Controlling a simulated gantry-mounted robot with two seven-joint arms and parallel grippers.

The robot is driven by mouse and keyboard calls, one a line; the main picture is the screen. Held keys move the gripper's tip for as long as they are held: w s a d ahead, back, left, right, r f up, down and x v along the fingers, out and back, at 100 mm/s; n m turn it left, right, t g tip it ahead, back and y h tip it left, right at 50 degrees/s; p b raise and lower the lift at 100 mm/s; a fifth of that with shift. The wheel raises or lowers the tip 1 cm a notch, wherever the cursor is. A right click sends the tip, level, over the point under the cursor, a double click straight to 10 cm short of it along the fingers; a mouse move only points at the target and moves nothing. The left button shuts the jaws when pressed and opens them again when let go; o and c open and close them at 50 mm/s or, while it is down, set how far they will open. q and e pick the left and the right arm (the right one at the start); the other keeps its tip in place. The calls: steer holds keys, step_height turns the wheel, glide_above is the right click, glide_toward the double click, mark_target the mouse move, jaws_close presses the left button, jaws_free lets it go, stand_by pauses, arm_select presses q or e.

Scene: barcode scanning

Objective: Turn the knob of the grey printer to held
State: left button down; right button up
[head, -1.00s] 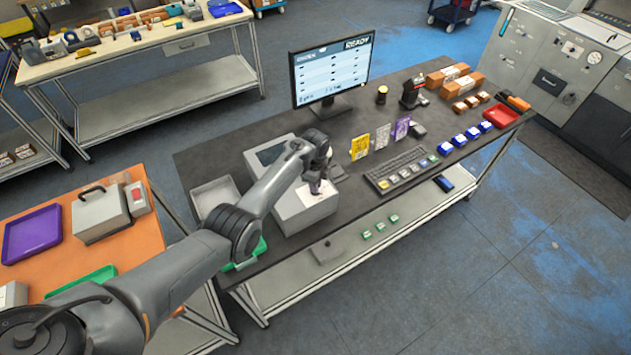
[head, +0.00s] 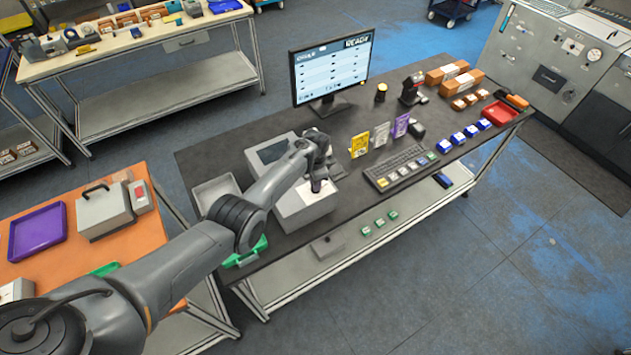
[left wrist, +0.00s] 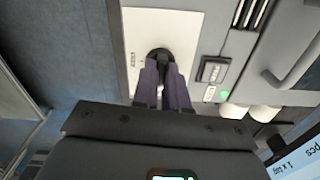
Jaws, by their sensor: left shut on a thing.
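The grey printer (head: 291,218) stands on the dark bench in the head view, with a pale panel on its top. My left gripper (head: 317,187) points down onto that panel and hides the knob there. In the left wrist view, the black round knob (left wrist: 160,54) sits on a white plate (left wrist: 190,27). The two dark purple fingers of my left gripper (left wrist: 163,72) are closed on the knob from both sides. Small marks beside the knob are too small to read. My right gripper is not in view.
A monitor (head: 331,72) stands behind the printer. A keyboard (head: 401,166) and several upright cards are to its right. A grey tray (head: 216,188) and a green tray (head: 246,254) lie to its left. A black rocker switch (left wrist: 213,70) and green light (left wrist: 223,96) are beside the plate.

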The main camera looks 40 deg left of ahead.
arm_select(q)
steer(key=shift+n, duration=0.6)
steer(key=c, duration=1.2)
jaws_free()
steer(key=shift+o, duration=0.2)
steer(key=shift+r, duration=0.1)
steer(key=shift+r, duration=0.25)
step_height(320, 180, up, 10)
steer(key=p, duration=0.1)
steer(key=shift+p, duration=0.3)
